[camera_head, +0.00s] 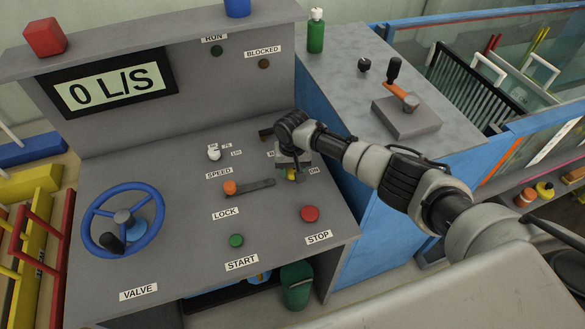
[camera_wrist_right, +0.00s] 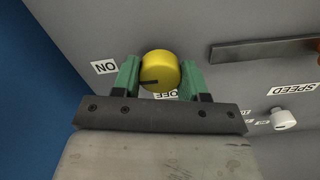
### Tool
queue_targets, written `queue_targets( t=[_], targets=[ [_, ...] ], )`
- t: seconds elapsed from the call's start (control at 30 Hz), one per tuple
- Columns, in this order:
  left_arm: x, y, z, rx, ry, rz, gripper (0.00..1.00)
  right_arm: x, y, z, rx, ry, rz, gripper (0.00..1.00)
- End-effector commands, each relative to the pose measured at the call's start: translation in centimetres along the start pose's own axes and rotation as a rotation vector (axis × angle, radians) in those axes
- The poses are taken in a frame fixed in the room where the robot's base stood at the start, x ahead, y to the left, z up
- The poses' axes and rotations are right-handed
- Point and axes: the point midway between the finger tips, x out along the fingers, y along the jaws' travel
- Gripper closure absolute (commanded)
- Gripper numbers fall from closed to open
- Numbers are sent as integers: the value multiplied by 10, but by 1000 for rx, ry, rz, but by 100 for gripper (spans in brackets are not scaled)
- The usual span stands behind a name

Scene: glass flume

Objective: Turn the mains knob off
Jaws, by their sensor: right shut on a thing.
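The yellow mains knob (camera_wrist_right: 161,69) sits on the grey console panel between the green fingers of my right gripper (camera_wrist_right: 159,78), which is shut on it. A dark pointer mark shows low on the left of the knob's face in the wrist view. The ON label (camera_wrist_right: 104,67) is left of the fingers; the OFF label (camera_wrist_right: 166,94) is partly hidden behind the gripper. In the head view the knob (camera_head: 292,175) is mostly covered by my right gripper (camera_head: 293,167), and an ON label (camera_head: 314,170) shows beside it. My left gripper is not in view.
The console carries a blue valve wheel (camera_head: 123,220), an orange-knobbed lock lever (camera_head: 250,187), a white speed knob (camera_head: 214,152), a green start button (camera_head: 236,240) and a red stop button (camera_head: 310,214). The display (camera_head: 110,87) reads 0 L/S. A side counter (camera_head: 350,95) stands right.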

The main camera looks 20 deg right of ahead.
Motion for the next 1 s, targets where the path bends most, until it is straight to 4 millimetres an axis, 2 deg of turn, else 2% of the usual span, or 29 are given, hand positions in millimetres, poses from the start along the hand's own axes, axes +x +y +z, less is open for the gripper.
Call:
queue_targets(
  t=[0.37, 1.0],
  targets=[
    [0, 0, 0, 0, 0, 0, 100, 0, 0, 0, -136, 0, -1, 81],
    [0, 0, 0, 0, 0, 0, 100, -1, 0, -1, -723, 1, -1, 80]
  ],
)
